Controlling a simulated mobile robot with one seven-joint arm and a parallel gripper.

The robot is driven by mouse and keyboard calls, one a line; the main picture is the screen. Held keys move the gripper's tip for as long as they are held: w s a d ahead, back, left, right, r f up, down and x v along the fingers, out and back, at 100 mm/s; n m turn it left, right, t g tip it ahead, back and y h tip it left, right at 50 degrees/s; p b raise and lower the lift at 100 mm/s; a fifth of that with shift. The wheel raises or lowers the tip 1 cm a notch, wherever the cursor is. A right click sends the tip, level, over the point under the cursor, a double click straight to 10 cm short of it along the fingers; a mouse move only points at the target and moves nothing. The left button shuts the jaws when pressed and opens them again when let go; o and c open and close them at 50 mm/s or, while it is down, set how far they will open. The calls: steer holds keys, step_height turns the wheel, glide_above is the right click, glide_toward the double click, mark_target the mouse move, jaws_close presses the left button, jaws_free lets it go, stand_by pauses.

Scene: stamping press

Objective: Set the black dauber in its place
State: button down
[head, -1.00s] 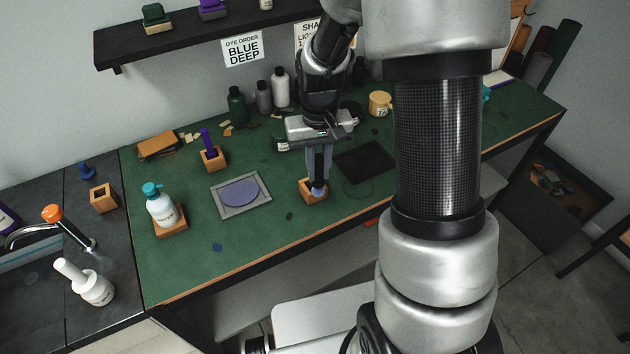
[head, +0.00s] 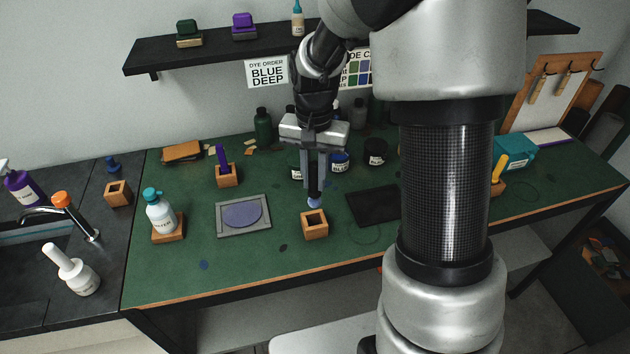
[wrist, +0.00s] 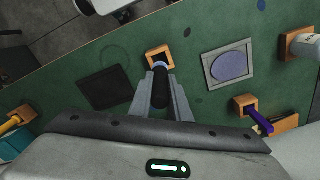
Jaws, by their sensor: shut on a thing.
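My gripper (head: 315,178) is shut on the black dauber (head: 314,188), which hangs upright with its pale blue tip down. In the head view the tip is just above and behind the opening of a small wooden block (head: 315,231) on the green bench; the opening looks empty. The wrist view shows the dauber (wrist: 160,90) between my gripper's fingers (wrist: 160,98), with its tip beside the near edge of the block (wrist: 152,52). The tip appears outside the socket; its exact height above the bench is hard to tell.
A framed blue-violet pad (head: 262,231) lies left of the block, a dark flat plate (head: 373,206) right. A purple-handled dauber (head: 221,155) stands in another block. A white bottle (head: 160,214) stands front left. Several jars, including a black one (head: 375,152), stand behind my gripper.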

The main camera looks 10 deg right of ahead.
mark_target(314, 207)
stand_by(0.4)
steer(key=shift+f+b, duration=1.65)
steer(key=shift+f, duration=0.55)
steer(key=shift+f, duration=0.2)
steer(key=shift+f+b, duration=1.9)
steer(key=shift+f, duration=0.6)
steer(key=shift+f, duration=0.1)
steer(key=c, duration=1.6)
jaws_free()
